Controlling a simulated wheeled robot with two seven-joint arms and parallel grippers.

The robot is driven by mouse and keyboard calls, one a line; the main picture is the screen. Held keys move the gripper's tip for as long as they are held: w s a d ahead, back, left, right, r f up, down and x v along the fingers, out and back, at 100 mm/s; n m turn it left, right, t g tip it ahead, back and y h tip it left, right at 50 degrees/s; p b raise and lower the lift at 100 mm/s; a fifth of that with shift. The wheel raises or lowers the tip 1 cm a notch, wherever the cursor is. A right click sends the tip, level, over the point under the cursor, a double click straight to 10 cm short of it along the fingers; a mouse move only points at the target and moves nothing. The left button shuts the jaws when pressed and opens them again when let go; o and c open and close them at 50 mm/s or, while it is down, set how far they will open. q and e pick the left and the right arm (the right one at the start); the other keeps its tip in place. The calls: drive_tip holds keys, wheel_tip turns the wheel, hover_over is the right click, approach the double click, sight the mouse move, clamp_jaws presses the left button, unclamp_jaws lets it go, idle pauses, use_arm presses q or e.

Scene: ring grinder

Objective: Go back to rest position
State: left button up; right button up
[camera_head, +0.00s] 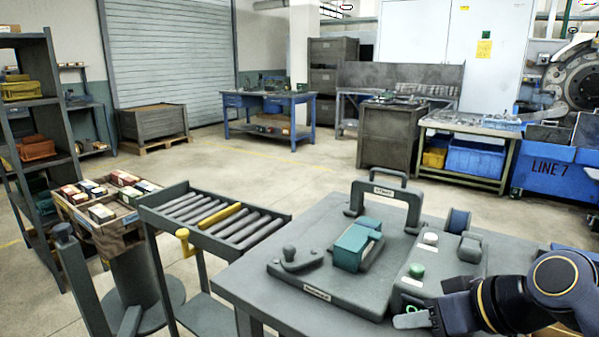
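My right gripper (424,303) comes in from the lower right, over the near right corner of the grey worktable (243,284). Its two fingers look spread apart, with nothing seen between them. It is close to the front of a grey control box (449,258) with a green button (416,270) and a white button (430,238). I cannot tell whether it touches the box. Left of the box is the grinder fixture (335,299), with a teal block (353,246), a lever knob (289,252) and an arched handle (400,193). My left gripper is out of view.
A roller conveyor (208,221) with one yellow roller adjoins the worktable on the left. Beyond it a crate (125,226) holds several small boxes. A shelf rack (36,110) stands far left. Workbenches and a blue LINE 7 bin (552,168) stand behind open floor.

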drive_tip(key=s+d+f+m+g+h, duration=0.15)
drive_tip(key=s+f+m, duration=0.35)
drive_tip(key=s+f, duration=0.85)
wheel_tip(320, 180, up, 13)
drive_tip(key=s+p, duration=0.1)
drive_tip(key=p, duration=1.2)
drive_tip(key=shift+d+r+h+p, duration=0.15)
drive_tip(key=shift+d+h+p, duration=0.2)
drive_tip(key=shift+d+h, duration=0.1)
